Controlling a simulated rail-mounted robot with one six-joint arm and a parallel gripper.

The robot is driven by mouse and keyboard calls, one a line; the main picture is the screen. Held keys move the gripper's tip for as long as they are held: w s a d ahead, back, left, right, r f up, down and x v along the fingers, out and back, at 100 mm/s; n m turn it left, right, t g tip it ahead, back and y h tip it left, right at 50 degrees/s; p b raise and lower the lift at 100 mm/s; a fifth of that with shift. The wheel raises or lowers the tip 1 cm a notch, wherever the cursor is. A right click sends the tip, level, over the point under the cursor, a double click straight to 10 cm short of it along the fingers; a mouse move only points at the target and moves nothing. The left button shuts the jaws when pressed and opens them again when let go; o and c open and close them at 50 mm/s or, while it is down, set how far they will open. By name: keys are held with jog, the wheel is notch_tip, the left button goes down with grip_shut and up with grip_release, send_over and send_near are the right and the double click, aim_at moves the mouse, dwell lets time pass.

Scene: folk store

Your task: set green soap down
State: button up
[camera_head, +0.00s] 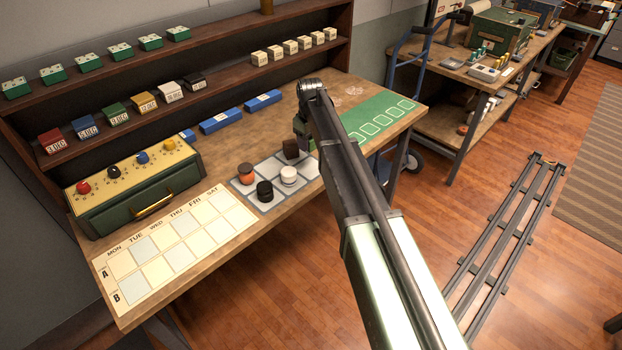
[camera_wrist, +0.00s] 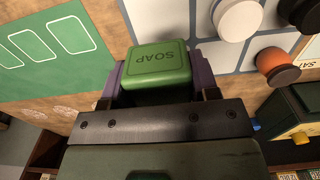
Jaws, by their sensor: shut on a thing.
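The green soap (camera_wrist: 158,65), a block marked SOAP, is held between the two fingers of my gripper (camera_wrist: 158,80) in the wrist view. My gripper is shut on it. The green mat (camera_wrist: 60,75) with white outlined boxes is to the left of the soap there, and a grey tiled tray (camera_wrist: 208,50) is to the right. In the head view my gripper (camera_head: 304,140) is over the table between the tray (camera_head: 262,203) and the green mat (camera_head: 375,117). The arm hides part of this area. I cannot tell whether the soap touches the table.
A day-labelled board (camera_head: 178,245) lies in front. Shelves (camera_head: 218,75) with small labelled blocks stand behind. The mat's visible boxes look empty.

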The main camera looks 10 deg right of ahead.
aim_at(310, 168)
notch_tip(310, 168, down, 10)
jog(key=b, duration=0.7)
jog(key=shift+r, duration=0.5)
jog(key=shift+f, duration=0.25)
jog(key=o, duration=1)
jog(key=shift+r, duration=0.1)
notch_tip(310, 168, up, 13)
jog(key=p, duration=1.2)
jog(key=shift+f+p, duration=0.2)
jog(key=shift+p, duration=0.2)
jog(key=s+m, duration=0.2)
jog(key=s, duration=0.9)
jog(key=s+m, duration=0.2)
jog(key=s, duration=0.9)
jog(key=s+m, duration=0.2)
jog(key=s, duration=0.9)
jog(key=shift+s+f+m, duration=0.15)
jog(key=shift+s+m, duration=0.05)
jog(key=shift+m, duration=0.1)
